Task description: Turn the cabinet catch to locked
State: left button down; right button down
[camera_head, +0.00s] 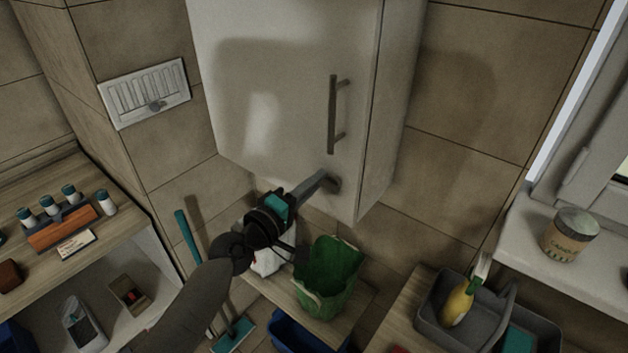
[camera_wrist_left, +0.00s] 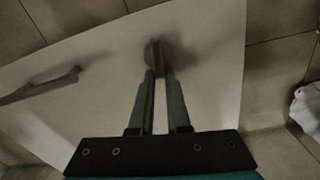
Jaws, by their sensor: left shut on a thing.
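The white wall cabinet (camera_head: 270,90) hangs in the upper middle of the head view, its door closed with a long bar handle (camera_head: 333,115). The catch (camera_head: 334,184) is a small dark knob low on the door, below the handle. In the left wrist view the catch (camera_wrist_left: 157,54) is between the fingertips of my left gripper (camera_wrist_left: 159,74). My left gripper (camera_head: 326,180) is shut on the catch, reaching up from lower left. The fingers partly hide the catch, so its exact setting is hard to read. My right gripper is not in view.
A green bag (camera_head: 328,278) stands below the cabinet. A grey caddy (camera_head: 440,318) with a yellow bottle (camera_head: 458,300) is at lower right. A jar (camera_head: 572,236) stands on the window sill. A wooden shelf (camera_head: 40,180) with small jars is at left. A white vent (camera_head: 145,94) is on the wall.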

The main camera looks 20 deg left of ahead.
pick_arm(q)
jog(key=shift+s+d+f+n+h, duration=0.15)
jog(key=shift+d+f+n, duration=0.1)
jog(key=shift+n, duration=0.25)
jog(key=shift+w+d+f+n+h, duration=0.15)
jog(key=shift+f+n, duration=0.1)
jog(key=shift+n, duration=0.25)
jog(key=shift+r, duration=0.1)
jog(key=c, duration=0.9)
grip_release()
jog(key=shift+d, duration=0.1)
jog(key=shift+r, duration=0.1)
jog(key=shift+a, duration=0.2)
jog(key=shift+b+v, duration=2.3)
jog(key=shift+v, duration=5.3)
